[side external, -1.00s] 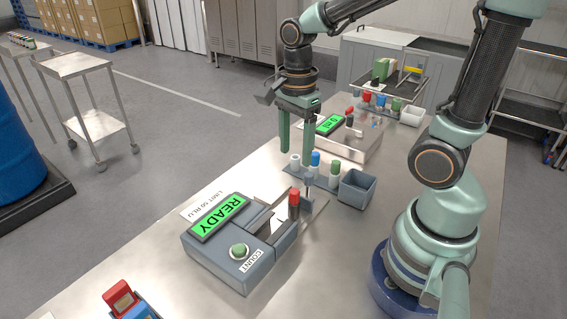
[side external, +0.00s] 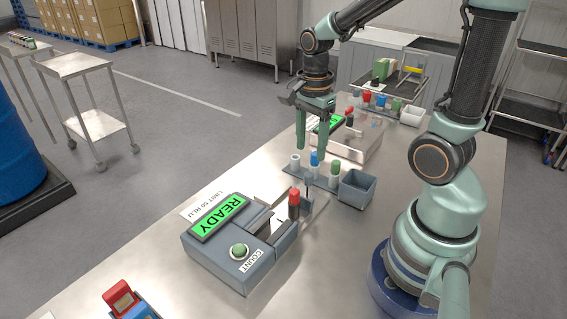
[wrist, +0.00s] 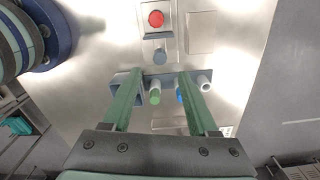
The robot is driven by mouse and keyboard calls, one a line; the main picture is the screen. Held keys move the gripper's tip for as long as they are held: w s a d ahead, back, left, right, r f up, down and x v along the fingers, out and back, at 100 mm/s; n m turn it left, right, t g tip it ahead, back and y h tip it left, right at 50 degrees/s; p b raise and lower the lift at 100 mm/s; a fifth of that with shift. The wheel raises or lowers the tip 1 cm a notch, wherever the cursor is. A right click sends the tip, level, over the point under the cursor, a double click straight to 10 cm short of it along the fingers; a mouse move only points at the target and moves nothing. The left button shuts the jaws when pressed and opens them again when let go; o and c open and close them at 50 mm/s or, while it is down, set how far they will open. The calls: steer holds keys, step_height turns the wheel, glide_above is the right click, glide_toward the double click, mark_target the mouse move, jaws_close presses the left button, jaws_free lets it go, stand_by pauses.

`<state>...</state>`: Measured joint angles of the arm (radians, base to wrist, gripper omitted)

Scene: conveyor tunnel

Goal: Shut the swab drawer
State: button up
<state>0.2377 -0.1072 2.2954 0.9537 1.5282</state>
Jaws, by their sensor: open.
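The grey counter (side external: 235,250) with a green READY screen and COUNT button stands on the steel table. Its swab drawer (side external: 268,229) appears pulled out at the right end. A red-capped swab (side external: 294,203) stands upright at the drawer; its red cap (wrist: 156,19) shows at the top of the wrist view. A small grey upright piece (side external: 308,194) stands just beyond the swab. My gripper (side external: 311,152) is open and empty, pointing down above the tube rack, beyond the drawer's outer end. Its fingers (wrist: 160,78) overlap the rack in the wrist view.
The rack (side external: 324,183) holds white, blue and green tubes (side external: 335,168) just beyond the drawer. A grey bin (side external: 357,189) stands to its right. A second device (side external: 352,146) sits behind. Red and blue items (side external: 125,300) lie at the front left. Table left of the bin's front is clear.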

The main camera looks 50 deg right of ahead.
mark_target(309, 174)
step_height(309, 174, down, 8)
steer(key=shift+f, duration=0.1)
steer(key=shift+c, duration=0.2)
jaws_close()
steer(key=shift+a, duration=0.1)
stand_by(1.4)
